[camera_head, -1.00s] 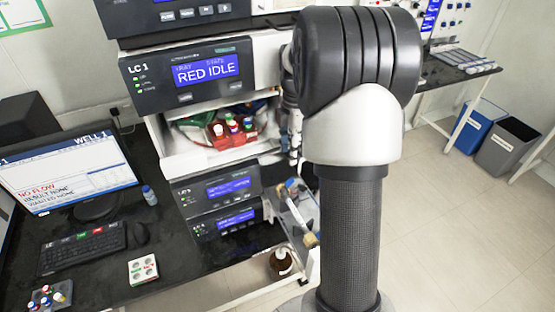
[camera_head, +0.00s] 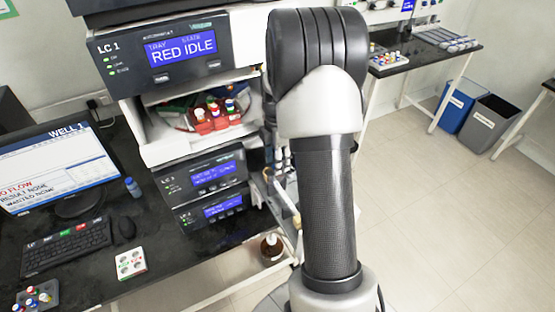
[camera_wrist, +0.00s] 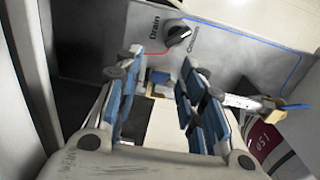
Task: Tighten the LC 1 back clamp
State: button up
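The LC 1 stack (camera_head: 165,50) stands left of my arm in the head view, its display reading RED IDLE. My gripper (camera_wrist: 163,72) shows in the wrist view with its blue-padded fingers apart. A small blue and tan part (camera_wrist: 160,82) shows in the gap beyond the fingers; I cannot tell if it is the back clamp. To the right of the right finger is a pale bar with a tan fitting (camera_wrist: 266,108) and a blue tip. In the head view my arm hides the gripper and most of the stack's right side.
A grey panel with a black knob (camera_wrist: 178,36) marked Drain faces the wrist camera. In the head view, a tray of colored vials (camera_head: 217,115) sits in the stack and a brown bottle (camera_head: 272,246) stands low beside my arm.

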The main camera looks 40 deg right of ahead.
aim_at(273, 167)
jog(key=shift+c, duration=0.6)
grip_shut()
